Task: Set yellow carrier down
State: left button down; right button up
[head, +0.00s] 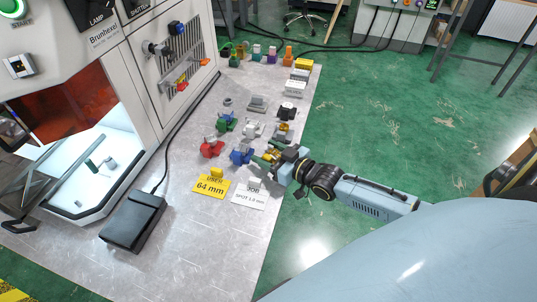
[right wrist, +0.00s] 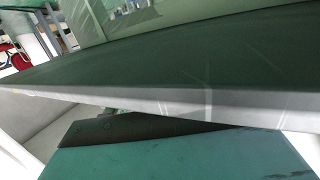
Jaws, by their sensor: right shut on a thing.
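My right gripper (head: 274,154) reaches in from the right in the head view, low over the front right part of the grey metal table (head: 160,215). It is shut on a small yellow piece (head: 268,156), apparently the yellow carrier, partly hidden by the jaws. I cannot tell whether this piece touches the table. The right wrist view is filled by a dark green surface, a pale edge and a teal face; no fingertips or carrier can be made out there.
Blue (head: 241,154), red (head: 211,148) and green (head: 225,123) carriers stand close left of the gripper. A yellow card (head: 211,188) and a white card (head: 249,195) lie in front. A black box (head: 133,220) is near the white machine (head: 130,70).

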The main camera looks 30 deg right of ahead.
jog(key=shift+r, duration=0.1)
jog(key=o, duration=1.1)
jog(key=shift+c, duration=0.2)
pick_arm(q)
jog(key=shift+a, duration=0.2)
jog(key=shift+d+r+p, duration=0.35)
jog(key=shift+r+p, duration=0.2)
jog(key=shift+d+r+p, duration=0.35)
jog(key=shift+r+p, duration=0.2)
pick_arm(e)
jog(key=v, duration=1.2)
